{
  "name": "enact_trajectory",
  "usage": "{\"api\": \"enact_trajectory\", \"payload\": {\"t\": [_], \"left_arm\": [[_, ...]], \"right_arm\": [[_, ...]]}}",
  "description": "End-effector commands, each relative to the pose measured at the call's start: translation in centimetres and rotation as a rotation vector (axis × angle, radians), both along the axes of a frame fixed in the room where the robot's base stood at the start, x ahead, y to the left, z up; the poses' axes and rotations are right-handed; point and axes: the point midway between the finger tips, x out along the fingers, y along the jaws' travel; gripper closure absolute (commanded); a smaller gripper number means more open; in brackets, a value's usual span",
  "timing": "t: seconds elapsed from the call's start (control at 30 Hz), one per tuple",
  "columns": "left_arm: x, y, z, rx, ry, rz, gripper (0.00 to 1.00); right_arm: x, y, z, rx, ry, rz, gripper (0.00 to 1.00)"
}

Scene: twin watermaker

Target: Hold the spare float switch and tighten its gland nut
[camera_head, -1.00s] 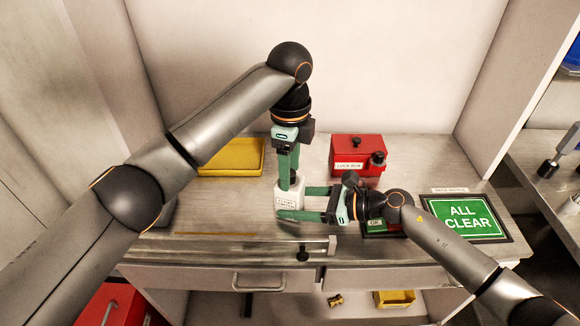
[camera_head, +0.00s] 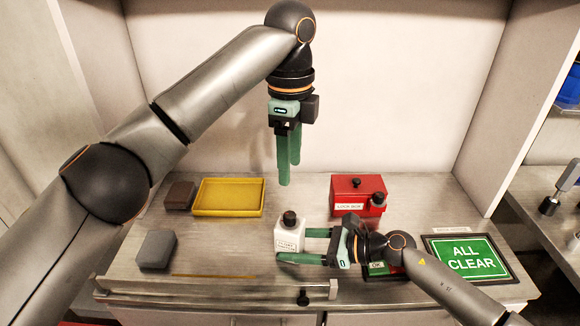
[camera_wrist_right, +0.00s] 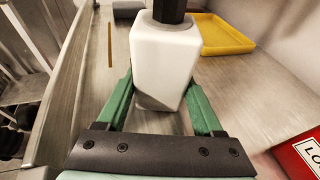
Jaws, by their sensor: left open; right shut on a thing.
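My right gripper (camera_head: 294,245) comes from the right and is shut on the white body, one finger on each side. In the right wrist view the body (camera_wrist_right: 166,55) stands between the green fingers, with the nut (camera_wrist_right: 169,10) cut off by the top edge. My left gripper (camera_head: 289,173) hangs above the nut, pointing down, open, empty and clear of it.
A yellow tray (camera_head: 228,212) and a brown block (camera_head: 180,196) lie at the back left, a grey block (camera_head: 156,250) at the left. A red lock box (camera_head: 350,190) stands at the back right, near an ALL CLEAR sign (camera_head: 468,257). A rail (camera_head: 210,289) runs along the front.

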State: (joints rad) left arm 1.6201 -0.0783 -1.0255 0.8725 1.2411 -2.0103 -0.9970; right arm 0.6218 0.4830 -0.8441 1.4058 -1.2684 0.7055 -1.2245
Motion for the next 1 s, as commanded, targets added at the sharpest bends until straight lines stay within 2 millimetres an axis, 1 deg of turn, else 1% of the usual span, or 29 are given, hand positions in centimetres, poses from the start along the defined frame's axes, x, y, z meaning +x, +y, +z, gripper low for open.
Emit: {"api": "enact_trajectory", "payload": {"t": [0.37,0.4,0.6,0.67,0.9,1.0], "left_arm": [[0.01,-0.01,-0.03,0.000,0.000,0.000,0.40],[0.01,-0.01,-0.03,0.000,0.000,0.000,0.40],[0.01,-0.01,-0.04,0.000,0.000,0.000,0.40],[0.01,-0.01,-0.04,0.000,0.000,0.000,0.40],[0.01,0.00,-0.04,0.000,0.000,0.000,0.40],[0.01,0.00,-0.04,0.000,0.000,0.000,0.40]], "right_arm": [[-0.06,0.02,-0.07,-0.001,0.001,0.001,1.00],[-0.06,0.02,-0.07,-0.001,0.001,0.001,0.28],[-0.03,0.00,-0.05,-0.001,0.001,0.001,0.06],[-0.03,0.01,-0.03,-0.001,0.001,0.001,0.00],[-0.02,-0.08,0.00,0.000,0.000,0.000,0.00],[-0.15,-0.74,0.12,-0.002,0.001,-0.002,0.00]]}}
